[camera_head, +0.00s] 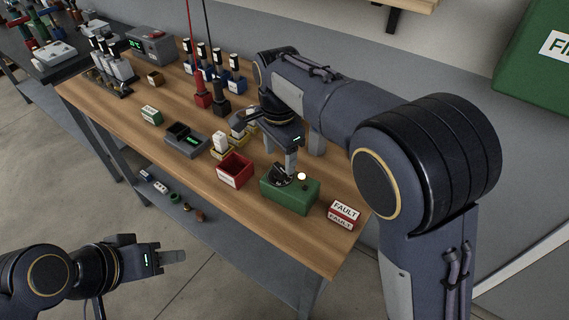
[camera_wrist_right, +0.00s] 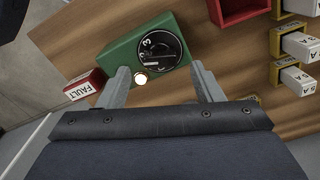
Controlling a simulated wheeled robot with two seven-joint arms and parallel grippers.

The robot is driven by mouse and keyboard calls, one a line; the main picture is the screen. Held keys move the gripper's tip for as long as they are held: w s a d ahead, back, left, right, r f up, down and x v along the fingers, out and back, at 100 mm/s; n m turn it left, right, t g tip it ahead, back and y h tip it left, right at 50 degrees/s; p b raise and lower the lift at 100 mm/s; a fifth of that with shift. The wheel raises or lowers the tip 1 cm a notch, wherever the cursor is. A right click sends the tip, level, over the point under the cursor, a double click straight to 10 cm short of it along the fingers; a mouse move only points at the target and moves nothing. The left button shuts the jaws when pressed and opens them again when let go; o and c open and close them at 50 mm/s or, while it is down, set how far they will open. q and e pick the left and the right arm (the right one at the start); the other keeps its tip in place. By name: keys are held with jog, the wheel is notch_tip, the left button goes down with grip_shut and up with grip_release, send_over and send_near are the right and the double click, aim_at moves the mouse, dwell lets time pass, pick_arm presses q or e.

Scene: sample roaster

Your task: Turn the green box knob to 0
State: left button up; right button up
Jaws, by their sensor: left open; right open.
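The green box (camera_head: 290,192) stands near the right end of the wooden table, with a black knob (camera_head: 282,175) and a lit round lamp (camera_head: 301,176) on top. In the right wrist view the green box (camera_wrist_right: 125,50) shows its dark knob (camera_wrist_right: 160,47) with white numerals; a 3 and a 2 can be read, and I cannot tell the exact setting. My right gripper (camera_wrist_right: 160,82) is open, its fingers at the near edge of the box, one on each side of the lamp (camera_wrist_right: 141,78). The knob lies beyond the fingertips. My left gripper (camera_head: 172,257) is open and empty, away from the table.
A red-and-white FAULT block (camera_head: 343,214) stands right of the green box. A red open bin (camera_head: 235,171) stands left of it. A grey scale (camera_head: 186,140), yellow holders and red and black posts stand further left. The table's front edge is close.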

aim_at(280, 167)
jog(key=shift+f, duration=1.85)
jog(key=c, duration=1)
